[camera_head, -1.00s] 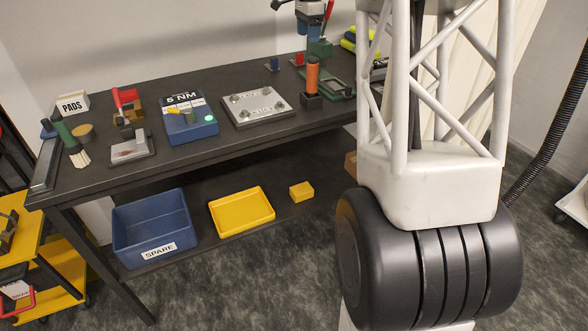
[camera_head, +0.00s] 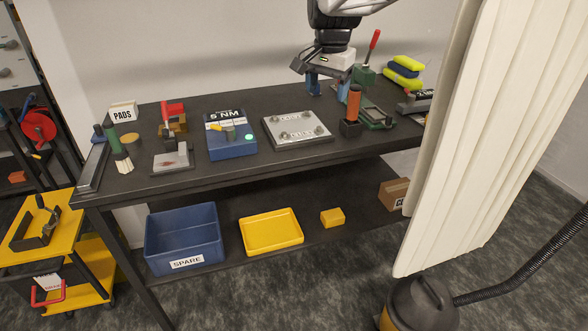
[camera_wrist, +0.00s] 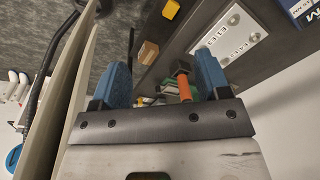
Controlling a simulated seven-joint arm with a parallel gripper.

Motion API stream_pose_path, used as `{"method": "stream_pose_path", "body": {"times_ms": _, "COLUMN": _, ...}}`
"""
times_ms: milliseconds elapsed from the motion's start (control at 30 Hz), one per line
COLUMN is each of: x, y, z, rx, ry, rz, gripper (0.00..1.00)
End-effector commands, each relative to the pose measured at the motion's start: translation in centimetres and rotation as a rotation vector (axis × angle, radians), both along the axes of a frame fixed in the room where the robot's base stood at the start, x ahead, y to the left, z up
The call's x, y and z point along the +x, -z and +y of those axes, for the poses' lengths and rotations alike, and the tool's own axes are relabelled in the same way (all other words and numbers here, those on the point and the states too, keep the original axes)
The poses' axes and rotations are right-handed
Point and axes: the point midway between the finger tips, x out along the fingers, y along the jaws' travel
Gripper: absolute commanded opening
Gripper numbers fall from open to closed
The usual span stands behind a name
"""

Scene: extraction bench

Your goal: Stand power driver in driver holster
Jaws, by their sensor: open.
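My gripper (camera_head: 327,87) hangs above the back right of the dark bench (camera_head: 255,176), its two blue fingers apart and nothing between them. The wrist view shows the same spread fingers (camera_wrist: 165,82). An orange cylinder (camera_head: 354,103) stands upright in or on a small black block (camera_head: 350,128), right of and in front of my gripper; it also shows beyond the fingers in the wrist view (camera_wrist: 184,87). I cannot tell for sure whether these are the power driver and its holster. A red-topped tool (camera_head: 172,109) stands by a brown block (camera_head: 179,124) at the left.
A metal plate (camera_head: 296,130) and a blue "5 NM" box (camera_head: 231,148) lie left of the orange cylinder. A green press with a red lever (camera_head: 374,40) stands behind it. A pale curtain (camera_head: 470,150) bounds the right side. Bins sit on the lower shelf.

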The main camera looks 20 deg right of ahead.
Motion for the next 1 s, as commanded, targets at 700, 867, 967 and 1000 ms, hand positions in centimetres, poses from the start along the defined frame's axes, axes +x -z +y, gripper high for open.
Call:
{"method": "stream_pose_path", "body": {"times_ms": 700, "x": -18.9, "y": 6.1, "z": 8.5, "rx": -0.08, "ry": -0.556, "rz": -0.063, "gripper": 0.69}}
{"method": "stream_pose_path", "body": {"times_ms": 867, "x": -22.8, "y": 8.3, "z": 9.7, "rx": -0.101, "ry": -0.677, "rz": -0.076, "gripper": 0.69}}
{"method": "stream_pose_path", "body": {"times_ms": 967, "x": -24.9, "y": 9.5, "z": 10.3, "rx": -0.113, "ry": -0.74, "rz": -0.083, "gripper": 0.69}}
{"method": "stream_pose_path", "body": {"times_ms": 1000, "x": -25.5, "y": 10.0, "z": 10.4, "rx": -0.117, "ry": -0.763, "rz": -0.085, "gripper": 0.69}}
